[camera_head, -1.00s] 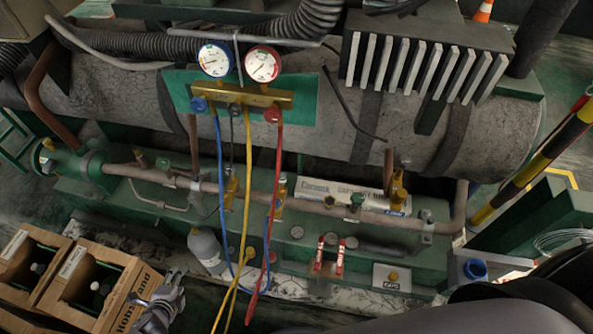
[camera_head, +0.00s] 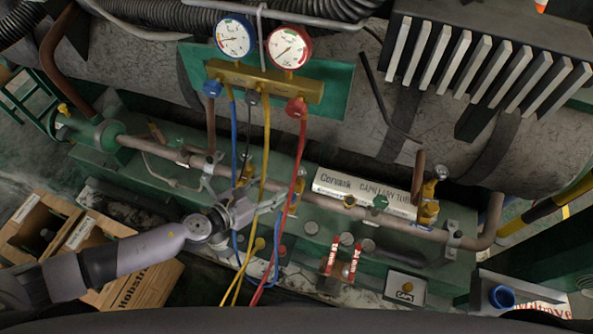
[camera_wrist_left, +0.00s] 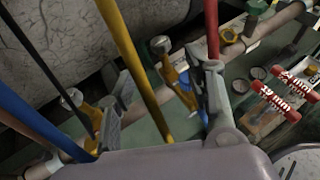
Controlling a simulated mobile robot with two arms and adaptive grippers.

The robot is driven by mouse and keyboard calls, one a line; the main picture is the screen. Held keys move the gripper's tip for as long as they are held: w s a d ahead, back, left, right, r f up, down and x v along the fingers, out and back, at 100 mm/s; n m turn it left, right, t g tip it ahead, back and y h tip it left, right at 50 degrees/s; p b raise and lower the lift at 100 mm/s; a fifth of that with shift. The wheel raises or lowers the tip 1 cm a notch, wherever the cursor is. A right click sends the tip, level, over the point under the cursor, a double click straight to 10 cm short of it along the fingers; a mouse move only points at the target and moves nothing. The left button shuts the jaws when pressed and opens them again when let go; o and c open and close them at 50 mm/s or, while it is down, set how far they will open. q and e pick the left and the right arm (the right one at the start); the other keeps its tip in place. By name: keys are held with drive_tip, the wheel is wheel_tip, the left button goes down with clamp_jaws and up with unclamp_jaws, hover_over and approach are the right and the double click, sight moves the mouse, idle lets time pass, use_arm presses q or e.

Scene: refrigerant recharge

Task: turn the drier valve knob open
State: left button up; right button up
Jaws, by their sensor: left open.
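No label marks a drier valve knob, so I cannot tell which knob it is. My left gripper (camera_head: 268,184) is open among the hanging hoses, near a brass valve (camera_head: 294,190) partly hidden by the red hose. In the left wrist view, my left gripper (camera_wrist_left: 162,76) has a silver-topped brass valve (camera_wrist_left: 165,55) and the yellow hose between its fingers in the picture. Contact is unclear.
Blue, yellow and red hoses (camera_head: 299,150) hang from the gauge manifold (camera_head: 262,82) across the gripper's area. A white box (camera_head: 345,185) lies behind the pipe.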

sight(298, 172)
use_arm(q)
drive_tip(key=b+x, duration=0.1)
drive_tip(key=x, duration=1)
drive_tip(key=shift+b, duration=0.3)
drive_tip(key=shift+c, duration=0.5)
clamp_jaws()
